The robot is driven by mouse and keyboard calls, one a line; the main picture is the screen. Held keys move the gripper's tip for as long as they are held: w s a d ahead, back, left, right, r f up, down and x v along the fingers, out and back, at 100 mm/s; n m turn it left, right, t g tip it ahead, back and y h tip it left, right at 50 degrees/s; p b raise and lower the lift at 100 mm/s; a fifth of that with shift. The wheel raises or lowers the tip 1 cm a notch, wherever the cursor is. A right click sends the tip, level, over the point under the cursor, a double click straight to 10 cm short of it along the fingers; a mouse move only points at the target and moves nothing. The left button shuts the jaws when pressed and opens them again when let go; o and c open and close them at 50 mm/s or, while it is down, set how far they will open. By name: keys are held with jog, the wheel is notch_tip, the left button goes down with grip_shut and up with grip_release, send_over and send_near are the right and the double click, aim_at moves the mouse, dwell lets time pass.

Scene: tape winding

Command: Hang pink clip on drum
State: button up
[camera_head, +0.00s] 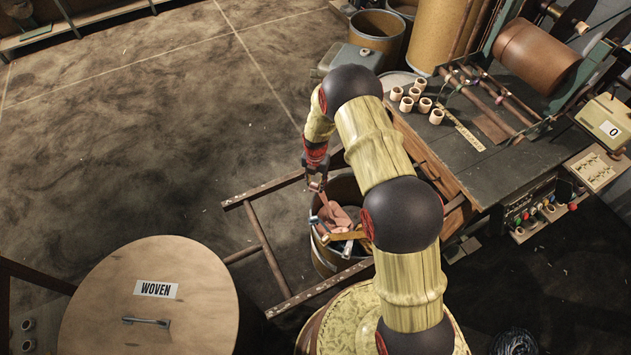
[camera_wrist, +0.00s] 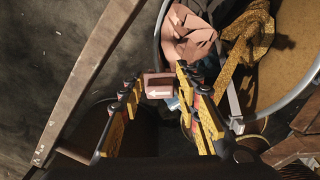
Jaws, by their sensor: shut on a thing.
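My gripper (camera_head: 316,186) hangs at the left of the open drum (camera_head: 322,262), above its left rim. In the wrist view, my gripper (camera_wrist: 160,92) is shut on the pink clip (camera_wrist: 159,86), a small pink block with a white arrow on its face. The clip sits between the fingertips, near the drum's grey rim (camera_wrist: 285,104). I cannot tell whether it touches the rim. Crumpled pink material (camera_head: 336,214) lies in the drum. It also shows in the wrist view (camera_wrist: 188,36), beside a yellow patterned strip (camera_wrist: 246,42).
A round lid marked WOVEN (camera_head: 150,310) is at the lower left. The workbench (camera_head: 455,160) at the right carries several small rings (camera_head: 415,92) and a large brown roller (camera_head: 538,58). Open floor lies at the left.

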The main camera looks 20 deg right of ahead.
aim_at(316, 198)
jog(key=shift+f+b, duration=2.6)
jog(key=shift+f, duration=2.25)
jog(key=o, duration=1)
notch_tip(316, 198, up, 12)
jog(key=shift+r, duration=0.1)
